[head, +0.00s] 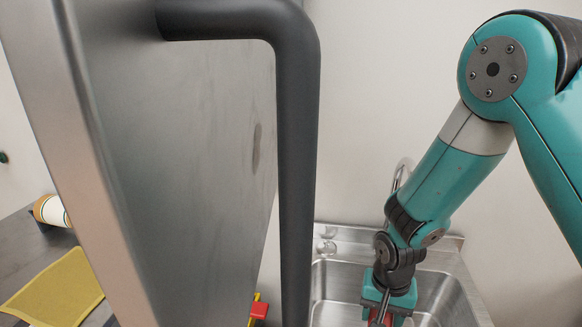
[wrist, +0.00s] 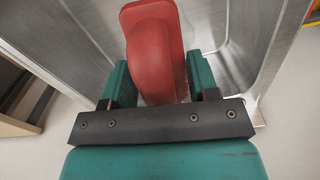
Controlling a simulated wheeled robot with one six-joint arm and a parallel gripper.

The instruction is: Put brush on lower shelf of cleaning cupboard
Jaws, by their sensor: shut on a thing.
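My gripper (head: 386,300) is at the lower right of the head view, in front of the sink, pointing down. It is shut on a red thing, taken to be the brush (wrist: 155,45). In the wrist view the red part stands between the two teal fingers of my gripper (wrist: 157,82); no bristles show. A sliver of red also shows under my gripper in the head view. Bare metal walls show behind the brush in the wrist view. I cannot make out a lower shelf of the cleaning cupboard in either view.
A large metal door or panel (head: 190,130) with a thick black bar handle (head: 297,150) fills the left of the head view. A steel sink (head: 440,290) is at right. A yellow cloth (head: 55,290) and a cup (head: 50,211) lie on a dark surface at left.

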